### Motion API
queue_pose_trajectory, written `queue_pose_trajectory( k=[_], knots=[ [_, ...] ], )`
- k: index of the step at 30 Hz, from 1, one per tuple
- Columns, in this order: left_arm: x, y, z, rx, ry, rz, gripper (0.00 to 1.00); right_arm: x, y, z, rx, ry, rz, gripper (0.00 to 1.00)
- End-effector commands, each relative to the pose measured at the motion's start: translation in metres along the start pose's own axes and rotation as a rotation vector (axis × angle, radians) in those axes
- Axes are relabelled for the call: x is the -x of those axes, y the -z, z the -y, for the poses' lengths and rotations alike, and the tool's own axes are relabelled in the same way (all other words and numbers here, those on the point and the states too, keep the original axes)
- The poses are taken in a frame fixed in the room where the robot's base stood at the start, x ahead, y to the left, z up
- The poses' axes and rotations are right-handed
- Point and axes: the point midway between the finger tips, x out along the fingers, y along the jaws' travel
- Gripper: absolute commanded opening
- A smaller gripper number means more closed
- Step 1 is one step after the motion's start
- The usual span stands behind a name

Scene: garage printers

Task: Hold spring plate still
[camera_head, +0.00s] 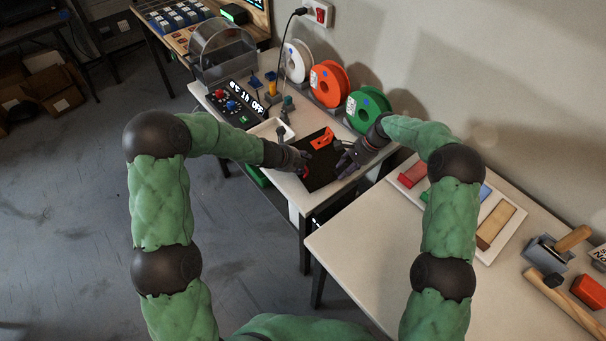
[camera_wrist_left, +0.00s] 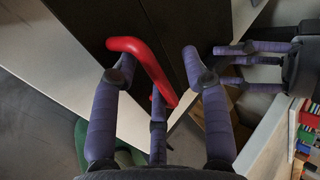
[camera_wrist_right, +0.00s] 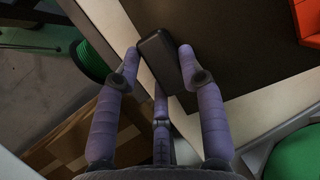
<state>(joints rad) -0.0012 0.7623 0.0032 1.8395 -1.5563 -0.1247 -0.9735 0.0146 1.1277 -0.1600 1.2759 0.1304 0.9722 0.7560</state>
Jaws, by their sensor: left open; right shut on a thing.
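The dark spring plate (camera_head: 320,178) lies on the white bench, between my two hands. An orange part (camera_head: 321,138) lies at its far side; it also shows in the right wrist view (camera_wrist_right: 307,22). My right gripper (camera_head: 346,163) is at the plate's right edge, shut on a black block (camera_wrist_right: 159,58) beside the dark plate surface (camera_wrist_right: 235,45). Whether the block is joined to the plate is unclear. My left gripper (camera_head: 302,165) is open at the plate's left side. A red bent bar (camera_wrist_left: 145,62) lies between its spread fingers, over the plate's edge.
White, orange and green spools (camera_head: 328,84) stand along the wall. A control box (camera_head: 240,103) and a white tray (camera_head: 271,131) sit left of the plate. The nearer table (camera_head: 365,240) carries a tray of coloured blocks, with clear room at its left.

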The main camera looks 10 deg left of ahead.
Motion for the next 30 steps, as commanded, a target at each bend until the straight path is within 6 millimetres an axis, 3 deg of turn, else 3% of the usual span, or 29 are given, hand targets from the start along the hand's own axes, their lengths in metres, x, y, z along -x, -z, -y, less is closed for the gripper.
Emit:
queue_pose_trajectory(
  k=[1, 5, 21, 30],
  knots=[
    [0.000, 0.000, -0.001, 0.000, 0.000, 0.000, 0.46, -0.009, -0.001, -0.006, -0.004, -0.015, 0.010, 0.00],
    [0.007, -0.001, 0.000, -0.001, 0.001, 0.001, 0.46, -0.009, -0.001, -0.006, -0.004, -0.014, 0.010, 0.00],
    [0.087, 0.000, 0.000, -0.003, 0.003, 0.003, 0.46, -0.009, -0.001, -0.006, -0.005, -0.013, 0.009, 0.00],
    [0.116, 0.001, 0.000, -0.002, 0.002, 0.002, 0.46, -0.009, -0.001, -0.006, -0.005, -0.013, 0.009, 0.00]
  ],
)
